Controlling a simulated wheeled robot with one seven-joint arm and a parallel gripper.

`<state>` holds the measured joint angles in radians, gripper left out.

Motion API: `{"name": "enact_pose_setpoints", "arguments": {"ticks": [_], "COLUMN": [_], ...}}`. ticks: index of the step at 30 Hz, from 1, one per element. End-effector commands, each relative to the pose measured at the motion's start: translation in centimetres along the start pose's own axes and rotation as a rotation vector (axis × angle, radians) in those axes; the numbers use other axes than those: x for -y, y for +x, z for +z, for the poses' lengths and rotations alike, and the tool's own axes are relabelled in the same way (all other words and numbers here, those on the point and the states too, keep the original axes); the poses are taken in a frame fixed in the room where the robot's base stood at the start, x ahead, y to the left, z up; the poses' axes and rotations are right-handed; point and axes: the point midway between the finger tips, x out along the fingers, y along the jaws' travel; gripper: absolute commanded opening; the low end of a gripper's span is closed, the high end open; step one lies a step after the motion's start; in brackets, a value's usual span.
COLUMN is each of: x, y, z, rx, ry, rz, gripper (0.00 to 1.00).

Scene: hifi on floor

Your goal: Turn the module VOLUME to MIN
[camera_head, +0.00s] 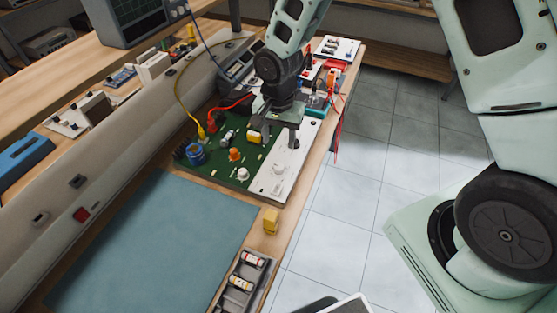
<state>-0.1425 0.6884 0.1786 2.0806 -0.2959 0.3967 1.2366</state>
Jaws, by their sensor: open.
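The module is a green circuit board (208,166) with a white panel (262,191) along its right side, lying on the bench. Small light knobs (277,169) sit on the white panel. An orange part (235,155) and a blue cylindrical part (195,154) stand on the green area. Any VOLUME and MIN lettering is too small to read, so I cannot tell which knob is which. My gripper (279,141) points down over the far part of the white panel, open with nothing visible between its fingers. It hides part of the panel behind it.
A blue-grey mat (150,243) covers the near bench. A yellow block (271,220) and a tray (228,292) with small cylinders lie near the right edge. Red and yellow cables (184,103) run near the board. Other modules stand behind my gripper. Tiled floor lies right.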

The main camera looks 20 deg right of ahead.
Motion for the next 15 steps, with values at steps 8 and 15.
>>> {"name": "enact_pose_setpoints", "arguments": {"ticks": [8,15], "x": [-0.1,0.0], "y": [5.5,9.0], "z": [0.1,0.0], "rx": [0.002,0.001], "ry": [-0.003,-0.001], "rz": [0.003,0.002], "gripper": [0.5,0.5]}}
